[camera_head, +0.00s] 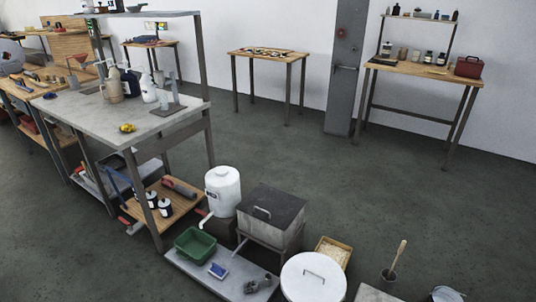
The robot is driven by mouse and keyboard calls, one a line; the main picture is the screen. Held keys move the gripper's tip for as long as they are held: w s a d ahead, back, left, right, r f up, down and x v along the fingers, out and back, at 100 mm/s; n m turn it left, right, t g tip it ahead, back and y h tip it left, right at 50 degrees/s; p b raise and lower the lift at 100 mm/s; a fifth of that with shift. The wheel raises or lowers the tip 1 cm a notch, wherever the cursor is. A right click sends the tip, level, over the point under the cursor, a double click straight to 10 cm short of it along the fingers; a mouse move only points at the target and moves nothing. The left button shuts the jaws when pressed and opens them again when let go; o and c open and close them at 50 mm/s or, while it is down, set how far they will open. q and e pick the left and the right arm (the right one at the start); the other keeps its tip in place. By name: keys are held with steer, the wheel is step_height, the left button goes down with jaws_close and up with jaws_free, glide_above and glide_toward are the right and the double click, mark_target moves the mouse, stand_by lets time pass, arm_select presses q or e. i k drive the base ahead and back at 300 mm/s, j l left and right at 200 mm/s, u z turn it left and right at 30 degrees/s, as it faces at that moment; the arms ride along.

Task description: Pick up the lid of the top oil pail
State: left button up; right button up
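A round white lid (314,277) with a bar handle lies flat at the bottom edge, on a container whose body is mostly hidden or cut off. I cannot tell whether this is the top oil pail. A white drum-shaped pail (222,187) with a knob on top and a spout low down stands further back, beside the workbench. Neither of my grippers is in view, so nothing shows in their hold.
A dark-lidded metal box (271,206) stands right of the white pail. A low grey platform (196,268) holds a green basin (195,245). A wooden tray (333,252) and a pot with a wooden handle (389,274) lie right. Open floor extends beyond, towards the back tables.

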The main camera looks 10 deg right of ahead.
mark_target(307, 276)
steer(key=i+l+z, duration=0.1)
steer(key=i, duration=0.35)
steer(key=i+l+z, duration=0.1)
steer(key=i+l, duration=0.15)
steer(key=i, duration=0.2)
